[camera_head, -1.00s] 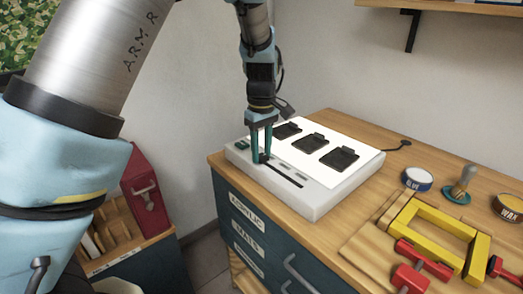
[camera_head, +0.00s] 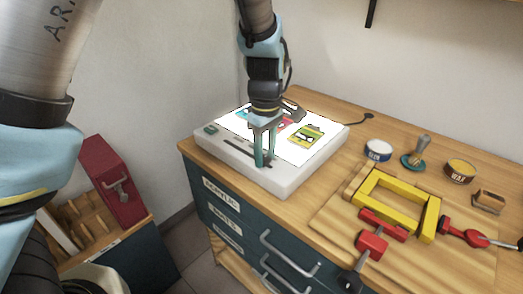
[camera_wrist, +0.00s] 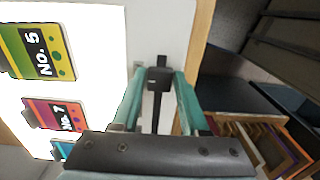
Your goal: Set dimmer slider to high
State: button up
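The dimmer slider knob (camera_wrist: 158,76) is a small dark block on its slot (camera_wrist: 156,112), in the front strip of a white light box (camera_head: 284,183). In the head view the knob is at the right end of the slot (camera_head: 236,148), mostly hidden by my fingers. My gripper (camera_head: 265,163) points down over the strip. In the wrist view its two teal fingers (camera_wrist: 159,80) are shut on the knob from both sides, and the bare slot runs back from it. The panel is lit, and coloured cards, including No. 5 (camera_wrist: 40,50) and No. 7 (camera_wrist: 58,114), show on it.
On the wooden bench, right of the box, are a blue-banded tin (camera_head: 378,151), a brush (camera_head: 417,151), a wax tin (camera_head: 459,171), a yellow frame (camera_head: 397,204) and red clamps (camera_head: 371,243). A red case (camera_head: 113,180) stands lower left.

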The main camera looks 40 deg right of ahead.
aim_at(265, 159)
jog(key=o, duration=0.4)
jog(key=shift+c, duration=0.2)
jog(key=shift+r, duration=0.1)
notch_tip(265, 159, up, 11)
jog(key=b, duration=0.1)
jog(key=shift+f+b, duration=0.2)
jog(key=shift+b, duration=0.2)
jog(key=shift+w+a, duration=0.1)
jog(key=w+a+f+m, duration=0.1)
jog(key=w+a, duration=0.5)
jog(key=a, duration=0.4)
jog(key=w+a+f, duration=0.2)
jog(key=w+a, duration=0.4)
jog(key=a, duration=0.4)
jog(key=s+a+f+m+t, duration=0.1)
jog(key=a+f+m, duration=0.1)
jog(key=a, duration=1.8)
jog(key=shift+s+a+f+t, duration=0.2)
jog(key=shift+f+t, duration=0.1)
